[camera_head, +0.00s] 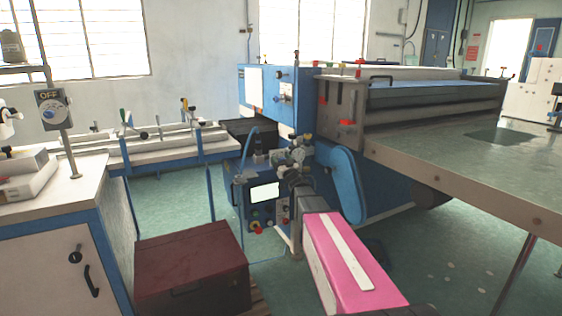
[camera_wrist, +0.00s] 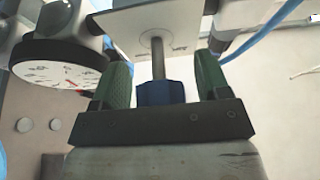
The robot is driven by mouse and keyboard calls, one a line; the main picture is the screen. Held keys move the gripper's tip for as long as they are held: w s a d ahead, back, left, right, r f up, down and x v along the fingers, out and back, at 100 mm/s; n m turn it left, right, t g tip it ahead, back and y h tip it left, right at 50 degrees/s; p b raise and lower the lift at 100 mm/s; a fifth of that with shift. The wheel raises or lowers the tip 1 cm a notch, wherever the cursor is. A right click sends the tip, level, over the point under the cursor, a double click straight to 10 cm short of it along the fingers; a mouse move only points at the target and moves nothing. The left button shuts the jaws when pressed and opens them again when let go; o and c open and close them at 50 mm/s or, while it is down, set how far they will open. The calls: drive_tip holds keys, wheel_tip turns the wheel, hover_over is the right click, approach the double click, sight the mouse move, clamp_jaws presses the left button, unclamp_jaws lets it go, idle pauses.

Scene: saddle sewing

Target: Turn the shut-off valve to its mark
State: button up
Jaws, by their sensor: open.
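In the wrist view my gripper (camera_wrist: 162,65) has its two green fingers spread apart. A blue block-like part (camera_wrist: 160,93), apparently the valve's handle, sits between them on a grey stem (camera_wrist: 158,58). A gap shows on each side, so neither finger visibly touches it. The stem comes from a pale plate (camera_wrist: 188,28) with small markings too unclear to read. I cannot make out the valve's mark. In the head view the fingers and valve are too small to tell apart among the grey fittings (camera_head: 290,155) beside the blue machine (camera_head: 268,97).
A round gauge (camera_wrist: 62,62) with a red needle is close left of the fingers. A blue hose (camera_wrist: 265,32) runs at the upper right. A control panel (camera_head: 264,205) is below the fittings. A dark red chest (camera_head: 190,268) and a long table (camera_head: 480,165) flank the area.

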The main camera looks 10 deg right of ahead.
drive_tip(key=shift+c, duration=0.3)
drive_tip(key=c, duration=0.9)
drive_tip(key=shift+o, duration=0.2)
drive_tip(key=shift+m, duration=0.5)
drive_tip(key=m+h, duration=0.1)
drive_tip(key=m, duration=0.1)
drive_tip(key=m+h, duration=0.2)
drive_tip(key=m, duration=0.1)
drive_tip(key=shift+m+t+h, duration=0.3)
drive_tip(key=m+h, duration=0.1)
drive_tip(key=m, duration=0.2)
drive_tip(key=m+h, duration=0.1)
drive_tip(key=m, duration=0.2)
drive_tip(key=shift+d+g+h, duration=0.1)
drive_tip(key=shift+g+h, duration=0.2)
drive_tip(key=shift+g, duration=0.1)
drive_tip(key=m+h, duration=0.1)
drive_tip(key=m, duration=0.1)
drive_tip(key=m+g, duration=0.1)
drive_tip(key=m, duration=0.2)
drive_tip(key=shift+f+m+g+h, duration=0.1)
drive_tip(key=shift+m+g+h, duration=0.2)
drive_tip(key=shift+h, duration=0.1)
drive_tip(key=shift+w+d+f+m+g, duration=0.1)
drive_tip(key=shift+m+g, duration=0.6)
drive_tip(key=shift+m, duration=1.5)
